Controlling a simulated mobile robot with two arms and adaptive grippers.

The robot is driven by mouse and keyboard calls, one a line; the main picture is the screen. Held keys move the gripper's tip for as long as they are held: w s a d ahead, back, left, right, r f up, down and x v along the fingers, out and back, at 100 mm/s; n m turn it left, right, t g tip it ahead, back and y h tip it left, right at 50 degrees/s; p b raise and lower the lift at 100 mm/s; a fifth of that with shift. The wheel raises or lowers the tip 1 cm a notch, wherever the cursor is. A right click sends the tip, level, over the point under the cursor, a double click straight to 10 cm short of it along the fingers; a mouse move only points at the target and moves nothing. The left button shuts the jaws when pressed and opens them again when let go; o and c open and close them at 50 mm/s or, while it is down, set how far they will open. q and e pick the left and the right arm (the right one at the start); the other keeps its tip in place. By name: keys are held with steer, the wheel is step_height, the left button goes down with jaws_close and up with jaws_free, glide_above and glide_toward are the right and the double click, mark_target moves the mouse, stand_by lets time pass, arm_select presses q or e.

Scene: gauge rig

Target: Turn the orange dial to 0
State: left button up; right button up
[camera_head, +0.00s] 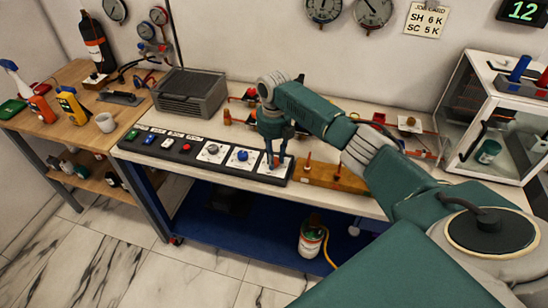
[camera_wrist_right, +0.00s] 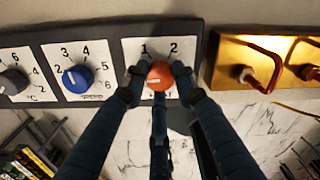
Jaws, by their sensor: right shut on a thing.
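The orange dial (camera_wrist_right: 160,75) is a round knob on a white plate at the right end of the dark control panel (camera_head: 205,152). In the right wrist view my right gripper (camera_wrist_right: 159,77) is shut on it, with fingers at its left and right sides and one below. The numbers 1 and 2 show above the dial; the fingers cover the lower parts of the scale. A pale mark shows at the dial's left side, too small to read surely. In the head view the right gripper (camera_head: 274,158) points down over this plate. My left gripper is not in view.
A blue dial (camera_wrist_right: 77,78) and a grey dial (camera_wrist_right: 12,81) sit left of the orange one. A brass-coloured block (camera_wrist_right: 262,62) with red-tipped fittings lies close on the right. A grey vented box (camera_head: 190,92) stands behind the panel; a glass case (camera_head: 495,110) stands far right.

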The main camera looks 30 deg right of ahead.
mark_target(275, 158)
steer(key=o, duration=1.2)
steer(key=shift+w+d+r, duration=0.25)
steer(key=shift+w+r, duration=0.05)
steer(key=shift+c, duration=0.2)
steer(key=shift+f, duration=0.2)
step_height(275, 158, up, 12)
